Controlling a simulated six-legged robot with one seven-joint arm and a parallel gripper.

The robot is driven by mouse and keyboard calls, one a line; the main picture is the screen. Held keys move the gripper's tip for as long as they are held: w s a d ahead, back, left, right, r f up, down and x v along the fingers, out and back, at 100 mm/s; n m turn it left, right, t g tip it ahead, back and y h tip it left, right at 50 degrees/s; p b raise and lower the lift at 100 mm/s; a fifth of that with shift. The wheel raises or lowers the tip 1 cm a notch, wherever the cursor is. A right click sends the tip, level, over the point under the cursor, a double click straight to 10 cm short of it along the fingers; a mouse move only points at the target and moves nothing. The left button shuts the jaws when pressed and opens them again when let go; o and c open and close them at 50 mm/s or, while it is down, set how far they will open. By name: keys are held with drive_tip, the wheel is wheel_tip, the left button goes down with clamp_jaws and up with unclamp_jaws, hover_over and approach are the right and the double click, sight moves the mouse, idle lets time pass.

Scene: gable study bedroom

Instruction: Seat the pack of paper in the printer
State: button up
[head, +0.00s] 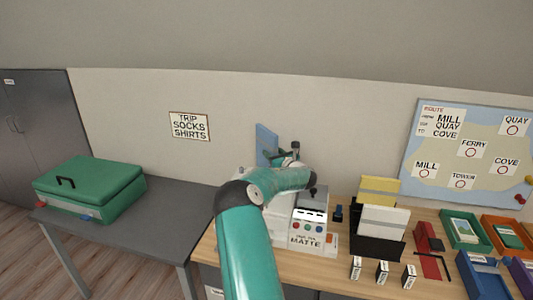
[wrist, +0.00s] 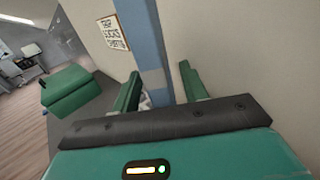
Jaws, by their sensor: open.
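A blue slab with a pale band, which looks like a pack of paper (head: 266,146), stands upright at the printer, partly behind my arm. Its lower end is hidden in the head view, so I cannot tell how it sits. In the wrist view the blue pack (wrist: 148,45) runs down between my two green fingers, with a gap at each side. My gripper (wrist: 162,88) is open. It also shows in the head view (head: 290,155), above the printer. The white and grey printer (head: 306,232), labelled MATTE, stands on the wooden desk, its left part hidden by my arm.
Right of the printer, a black rack (head: 377,243) holds a yellow pack (head: 380,187) and a white pack (head: 385,220). A green case (head: 90,185) rests on the grey table (head: 150,213) at left.

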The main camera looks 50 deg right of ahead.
sight(269, 149)
drive_tip(key=shift+x, duration=1.55)
clamp_jaws()
drive_tip(key=shift+r, duration=0.2)
